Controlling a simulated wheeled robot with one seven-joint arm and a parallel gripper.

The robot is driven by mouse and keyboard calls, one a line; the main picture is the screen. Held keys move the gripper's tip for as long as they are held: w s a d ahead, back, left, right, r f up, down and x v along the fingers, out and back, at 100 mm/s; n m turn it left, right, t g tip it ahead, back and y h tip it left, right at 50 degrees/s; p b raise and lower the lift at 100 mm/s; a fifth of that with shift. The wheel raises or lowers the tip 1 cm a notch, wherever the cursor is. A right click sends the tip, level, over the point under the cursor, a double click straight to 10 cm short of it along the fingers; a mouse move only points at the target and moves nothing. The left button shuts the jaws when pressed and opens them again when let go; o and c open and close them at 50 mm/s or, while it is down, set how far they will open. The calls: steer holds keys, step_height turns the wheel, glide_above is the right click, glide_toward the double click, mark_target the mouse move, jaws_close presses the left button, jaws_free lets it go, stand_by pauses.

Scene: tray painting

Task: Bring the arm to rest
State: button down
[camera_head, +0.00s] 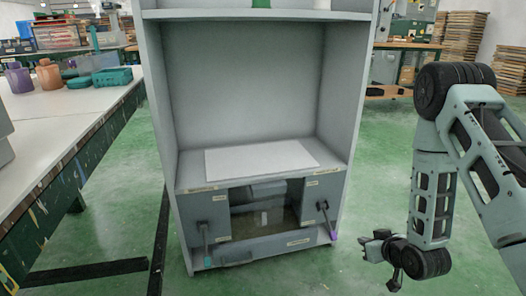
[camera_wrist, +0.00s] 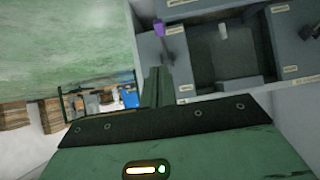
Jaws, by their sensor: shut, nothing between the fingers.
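My arm hangs folded at the right of the head view, with its links bent down toward the floor. My gripper (camera_head: 374,248) is at its lower left end, over the green floor and to the right of the grey cabinet (camera_head: 352,110). It is shut and empty. In the wrist view the gripper's fingers (camera_wrist: 157,88) point toward the cabinet's lower part (camera_wrist: 285,50), clear of it as far as I can tell. The wrist view is tilted.
The cabinet has a white sheet (camera_head: 262,158) on its shelf, a teal-tipped handle (camera_head: 206,250) and a purple-tipped handle (camera_head: 328,222). A worktable (camera_head: 50,120) with jars and teal trays (camera_head: 112,77) stands at left. Open floor (camera_head: 300,280) lies in front.

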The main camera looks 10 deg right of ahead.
steer(key=s+a+r+n+g+y+p, duration=0.1)
steer(key=s+a+r+n+g+p, duration=0.15)
steer(key=a+r, duration=0.65)
steer(key=s+a+r+n+g+y+p, duration=0.15)
steer(key=a+r+g, duration=0.25)
steer(key=a+r, duration=0.5)
steer(key=s+a+r+n+g+h, duration=0.1)
steer(key=s+a+r, duration=0.25)
steer(key=s, duration=0.35)
steer(key=s+a+r+n+g+h+p, duration=0.1)
steer(key=s+a+r+g, duration=0.1)
steer(key=s+r, duration=0.35)
steer(key=s+a+r+n+g, duration=0.1)
steer(key=s+a+r, duration=0.15)
steer(key=s, duration=0.55)
step_height(320, 180, up, 36)
steer(key=p, duration=3.8)
steer(key=shift+w+a+r, duration=0.2)
steer(key=shift+a+r, duration=0.05)
steer(key=shift+a, duration=0.1)
